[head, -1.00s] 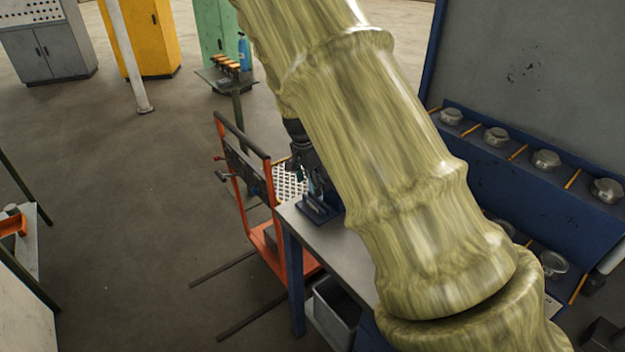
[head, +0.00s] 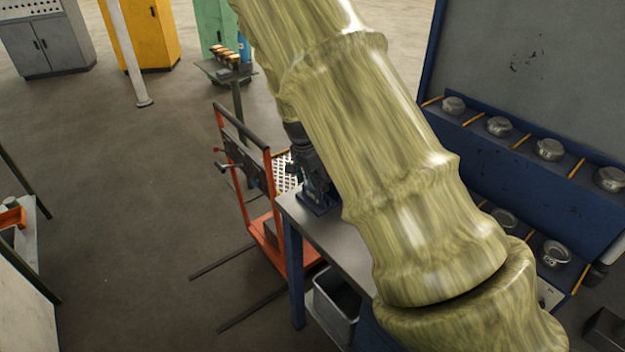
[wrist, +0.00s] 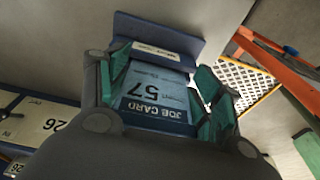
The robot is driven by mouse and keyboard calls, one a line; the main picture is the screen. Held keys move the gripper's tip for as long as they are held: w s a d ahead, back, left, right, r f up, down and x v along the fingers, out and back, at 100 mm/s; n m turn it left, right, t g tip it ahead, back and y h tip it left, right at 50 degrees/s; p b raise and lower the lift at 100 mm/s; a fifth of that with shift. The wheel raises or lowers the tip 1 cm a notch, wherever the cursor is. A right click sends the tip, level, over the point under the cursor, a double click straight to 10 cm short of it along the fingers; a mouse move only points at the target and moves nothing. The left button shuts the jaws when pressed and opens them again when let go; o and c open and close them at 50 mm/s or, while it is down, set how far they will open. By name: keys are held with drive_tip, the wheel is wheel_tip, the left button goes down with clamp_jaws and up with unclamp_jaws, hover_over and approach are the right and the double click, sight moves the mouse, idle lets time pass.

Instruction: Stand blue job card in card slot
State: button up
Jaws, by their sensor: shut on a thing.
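The blue job card (wrist: 155,92), light blue with a dark band reading "JOB CARD" and the number 57, is held between the teal finger pads of my gripper (wrist: 165,98) in the wrist view. The card slot (wrist: 158,32), a dark blue holder with a small white label, lies just beyond the card's far end. I cannot tell whether the card's edge is inside it. In the head view my gripper (head: 309,172) is over the card slot (head: 320,203) at the corner of the grey bench; my arm hides much of this area.
The grey bench top (head: 345,245) runs beneath my arm. An orange trolley (head: 269,205) stands close to its left side. A grey bin (head: 337,303) sits below. A blue rack with metal pots (head: 550,150) is at the right. Open floor lies left.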

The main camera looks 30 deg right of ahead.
drive_tip(key=shift+f, duration=0.1)
drive_tip(key=o, duration=0.9)
drive_tip(key=shift+o, duration=0.2)
